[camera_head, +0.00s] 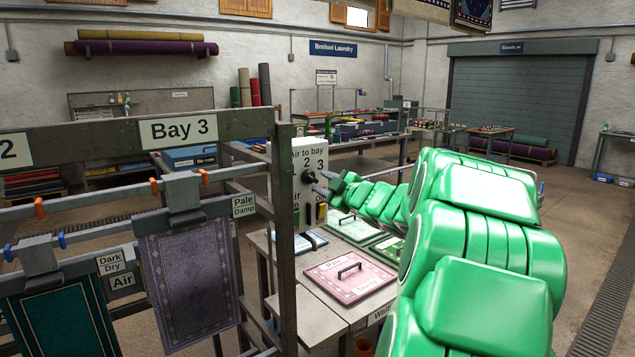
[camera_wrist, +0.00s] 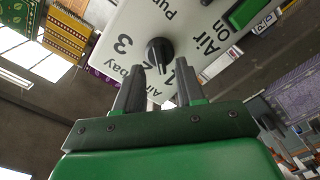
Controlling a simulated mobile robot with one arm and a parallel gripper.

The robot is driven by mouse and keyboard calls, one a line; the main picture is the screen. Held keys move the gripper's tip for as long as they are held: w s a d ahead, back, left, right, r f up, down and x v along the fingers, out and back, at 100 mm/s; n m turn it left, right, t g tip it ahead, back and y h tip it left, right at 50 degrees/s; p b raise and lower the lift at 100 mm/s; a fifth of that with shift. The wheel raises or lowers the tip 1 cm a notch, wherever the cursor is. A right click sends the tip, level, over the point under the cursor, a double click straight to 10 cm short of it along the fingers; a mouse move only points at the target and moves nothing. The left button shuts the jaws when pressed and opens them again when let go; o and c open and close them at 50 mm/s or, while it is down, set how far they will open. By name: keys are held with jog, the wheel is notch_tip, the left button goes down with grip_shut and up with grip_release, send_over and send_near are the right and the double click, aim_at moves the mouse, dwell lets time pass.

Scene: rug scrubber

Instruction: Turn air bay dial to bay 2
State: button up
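The air bay dial (camera_head: 309,176) is a black knob on a white panel (camera_head: 311,157) marked "Air to bay", with 2 above and 3 to its upper right. In the wrist view the dial (camera_wrist: 159,52) sits just beyond and between my fingertips, with numbers around it. Which number it points to I cannot tell for sure. My gripper (camera_wrist: 160,85) is open, its two dark fingers apart and facing the panel. In the head view my gripper (camera_head: 326,183) is close to the dial on its right; contact is not clear.
A green button (camera_wrist: 246,12) sits on the same panel beside "Air on". Below the panel, a bench holds a pink board (camera_head: 350,277) with a handle. A metal rack post (camera_head: 284,230) stands close left of the panel, with hanging rugs (camera_head: 190,280) further left.

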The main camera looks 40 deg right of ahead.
aim_at(314, 180)
jog(key=shift+w, duration=1.65)
grip_shut()
